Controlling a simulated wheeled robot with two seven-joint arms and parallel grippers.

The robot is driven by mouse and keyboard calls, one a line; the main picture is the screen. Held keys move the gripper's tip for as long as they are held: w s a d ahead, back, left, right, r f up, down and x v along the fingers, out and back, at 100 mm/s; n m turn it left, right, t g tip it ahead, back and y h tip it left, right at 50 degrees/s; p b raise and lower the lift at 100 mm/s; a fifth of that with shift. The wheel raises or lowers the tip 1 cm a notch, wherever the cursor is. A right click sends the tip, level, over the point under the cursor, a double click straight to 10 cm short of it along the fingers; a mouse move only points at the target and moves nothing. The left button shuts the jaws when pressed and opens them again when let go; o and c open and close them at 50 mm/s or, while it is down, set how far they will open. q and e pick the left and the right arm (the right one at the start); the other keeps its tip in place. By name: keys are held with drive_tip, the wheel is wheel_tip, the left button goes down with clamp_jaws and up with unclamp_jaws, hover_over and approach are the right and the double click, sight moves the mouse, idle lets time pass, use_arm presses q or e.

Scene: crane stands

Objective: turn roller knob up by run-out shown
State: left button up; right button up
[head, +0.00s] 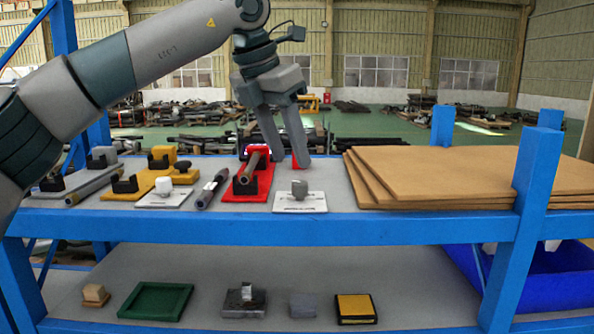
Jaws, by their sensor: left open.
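A red stand (247,192) on the upper shelf has black supports with a grey rod (250,167) lying in them. A small lit display (258,148) sits at its back, too small to read and partly hidden. A grey knob (299,188) stands on a white labelled plate (300,204) right of the red stand. A white knob (163,186) stands on another white plate (160,199) at the left. My left gripper (289,162) is open and empty, pointing down, behind the grey knob's plate and at the right of the red stand. My right gripper is out of view.
A yellow stand (160,161), a grey stand with a rod (95,184) and a loose dark rod (212,188) lie left. Stacked brown boards (460,172) fill the right. A blue upright (530,200) rises in front. Small blocks and a green tray (156,300) are below.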

sight(299, 182)
use_arm(q)
drive_tip(key=shift+p+x, duration=0.8)
drive_tip(key=shift+x, duration=2.35)
drive_tip(key=c, duration=1)
